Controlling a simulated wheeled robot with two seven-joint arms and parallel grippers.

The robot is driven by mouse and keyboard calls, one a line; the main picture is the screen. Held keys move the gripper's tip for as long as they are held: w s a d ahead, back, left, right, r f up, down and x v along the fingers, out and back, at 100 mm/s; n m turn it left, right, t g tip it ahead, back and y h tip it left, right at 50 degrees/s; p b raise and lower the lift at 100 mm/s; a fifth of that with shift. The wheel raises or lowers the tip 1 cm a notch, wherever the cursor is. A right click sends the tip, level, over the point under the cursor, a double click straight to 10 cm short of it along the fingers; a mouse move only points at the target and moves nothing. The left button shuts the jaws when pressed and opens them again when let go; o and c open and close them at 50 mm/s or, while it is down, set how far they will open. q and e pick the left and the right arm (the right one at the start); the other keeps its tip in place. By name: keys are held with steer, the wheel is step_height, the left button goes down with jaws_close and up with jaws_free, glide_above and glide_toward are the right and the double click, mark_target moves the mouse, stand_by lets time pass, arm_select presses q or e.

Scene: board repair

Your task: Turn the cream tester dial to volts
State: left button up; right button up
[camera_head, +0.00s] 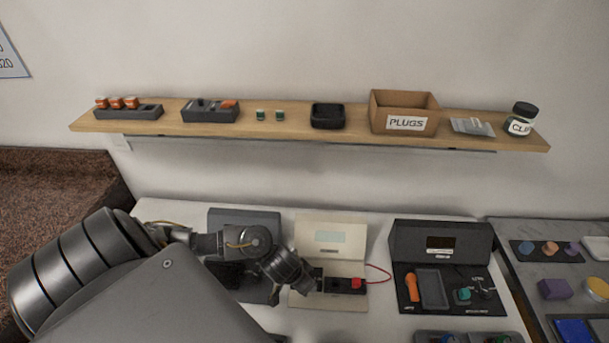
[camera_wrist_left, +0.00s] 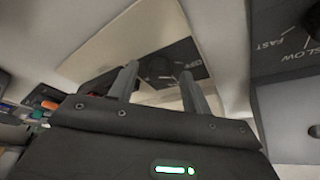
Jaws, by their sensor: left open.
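The cream tester (camera_head: 326,222) stands on the white table with a pale green screen on its upright part and a black panel on its base. In the left wrist view its cream face (camera_wrist_left: 120,42) surrounds a black panel with a round dark dial (camera_wrist_left: 158,67) and lettering that looks like OFF. My left gripper (camera_head: 317,284) is at the left end of the black panel. In the wrist view its two fingers (camera_wrist_left: 159,82) are apart, one towards each side of the dial; contact cannot be told. The head view hides the dial behind the gripper. My right gripper is not in view.
A red plug (camera_head: 357,283) with a red wire sits right of the gripper on the tester. A dark grey device (camera_head: 232,217) stands left, and a black station (camera_head: 440,240) with an orange tool stands right. A wooden shelf (camera_head: 290,128) runs above.

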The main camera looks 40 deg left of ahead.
arm_select(q)
steer(key=shift+s, duration=0.15)
steer(key=c, duration=1)
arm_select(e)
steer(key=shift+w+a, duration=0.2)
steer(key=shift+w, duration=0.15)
